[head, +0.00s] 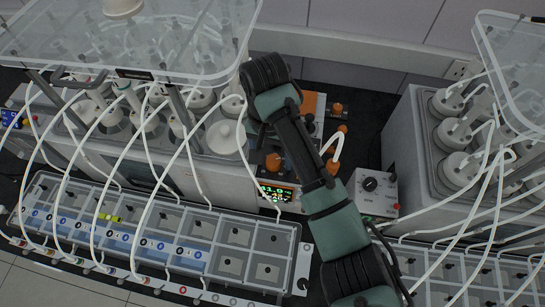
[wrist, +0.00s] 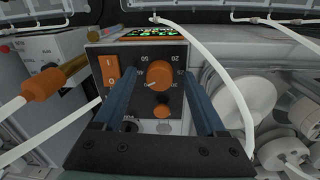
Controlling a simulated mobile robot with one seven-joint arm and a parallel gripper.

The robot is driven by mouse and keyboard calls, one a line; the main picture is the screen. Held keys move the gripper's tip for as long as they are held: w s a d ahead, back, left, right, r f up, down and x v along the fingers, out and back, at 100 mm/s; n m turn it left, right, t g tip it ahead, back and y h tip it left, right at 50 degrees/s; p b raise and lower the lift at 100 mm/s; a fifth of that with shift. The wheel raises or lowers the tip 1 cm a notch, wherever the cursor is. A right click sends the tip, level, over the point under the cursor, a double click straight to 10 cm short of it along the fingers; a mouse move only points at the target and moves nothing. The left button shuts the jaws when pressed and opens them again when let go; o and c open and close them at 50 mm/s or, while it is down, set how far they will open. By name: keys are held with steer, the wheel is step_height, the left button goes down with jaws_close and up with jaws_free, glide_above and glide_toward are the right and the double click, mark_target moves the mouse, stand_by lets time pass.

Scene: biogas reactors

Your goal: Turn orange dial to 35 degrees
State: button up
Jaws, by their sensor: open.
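The orange dial (wrist: 160,73) is a round knob on a dark control panel (wrist: 140,60), with white numbers around it that appear upside down in the wrist view. A pale pointer mark shows at its lower left edge; the exact reading is too small to tell. My gripper (wrist: 158,82) is open, with one blue finger on each side of the dial. A gap shows on both sides, wider on the right, and I see no clear contact. In the head view my arm covers much of this area and the fingers cannot be made out.
An orange rocker switch (wrist: 112,71) sits left of the dial, and a small orange knob (wrist: 162,111) below it. A lit green display (head: 278,193) is on the unit. White hoses (wrist: 232,80) pass close on the right. A grey box with a black knob (head: 371,184) stands right of my arm.

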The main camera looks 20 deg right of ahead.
steer(key=shift+f, duration=0.25)
jaws_close()
steer(key=shift+n, duration=0.3)
steer(key=n+p, duration=0.2)
steer(key=n, duration=0.3)
steer(key=shift+s+r+n, duration=0.1)
steer(key=shift+n, duration=0.2)
steer(key=n+p, duration=0.2)
steer(key=n, duration=0.4)
steer(key=shift+d+t, duration=0.15)
steer(key=shift+t, duration=0.15)
